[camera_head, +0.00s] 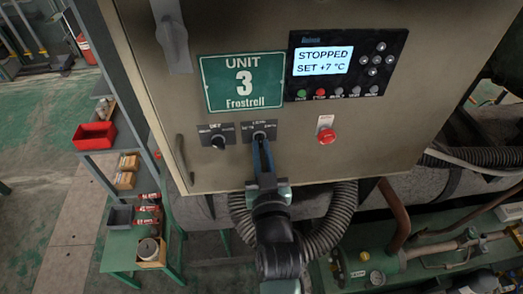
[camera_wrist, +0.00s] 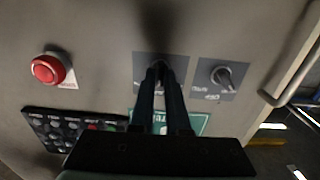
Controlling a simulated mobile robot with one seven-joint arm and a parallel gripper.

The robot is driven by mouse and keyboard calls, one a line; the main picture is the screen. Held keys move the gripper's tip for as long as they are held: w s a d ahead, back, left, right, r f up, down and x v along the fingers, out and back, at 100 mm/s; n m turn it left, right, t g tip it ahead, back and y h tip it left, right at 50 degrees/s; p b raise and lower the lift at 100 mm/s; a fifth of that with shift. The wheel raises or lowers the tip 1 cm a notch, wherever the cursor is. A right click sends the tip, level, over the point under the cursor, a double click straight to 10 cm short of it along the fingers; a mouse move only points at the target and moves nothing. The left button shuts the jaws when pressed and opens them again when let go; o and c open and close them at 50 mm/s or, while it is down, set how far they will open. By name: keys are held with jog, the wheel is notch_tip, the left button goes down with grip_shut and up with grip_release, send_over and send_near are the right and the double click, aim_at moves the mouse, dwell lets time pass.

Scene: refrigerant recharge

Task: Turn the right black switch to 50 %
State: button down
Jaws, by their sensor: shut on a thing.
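The right black switch (camera_head: 259,135) sits on a small dark label plate below the green sign on the cabinet front. My gripper (camera_head: 261,145) reaches up to it from below and is shut on it. In the wrist view, which is turned upside down, the two fingertips (camera_wrist: 160,69) close around the switch's knob. The fingers hide most of the knob, so I cannot tell its exact setting. The plate's lettering is too small to read surely. The left black switch (camera_head: 218,142) stands free beside it and also shows in the wrist view (camera_wrist: 222,76).
A red button (camera_head: 327,136) is right of the switch. A display panel (camera_head: 345,65) reads "STOPPED SET +7 °C". A green "UNIT 3 Frostrell" sign (camera_head: 243,82) is above. A cabinet handle (camera_head: 183,160) is at left. Ribbed hoses (camera_head: 335,215) run below the cabinet.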

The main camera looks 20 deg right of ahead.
jog(key=shift+n+b, duration=1.35)
jog(key=shift+n, duration=0.25)
jog(key=shift+d+r+n, duration=0.1)
jog(key=shift+n, duration=0.6)
jog(key=shift+b, duration=0.3)
jog(key=n+b, duration=0.1)
jog(key=n, duration=0.2)
jog(key=shift+b, duration=0.35)
jog(key=c, duration=1)
grip_release()
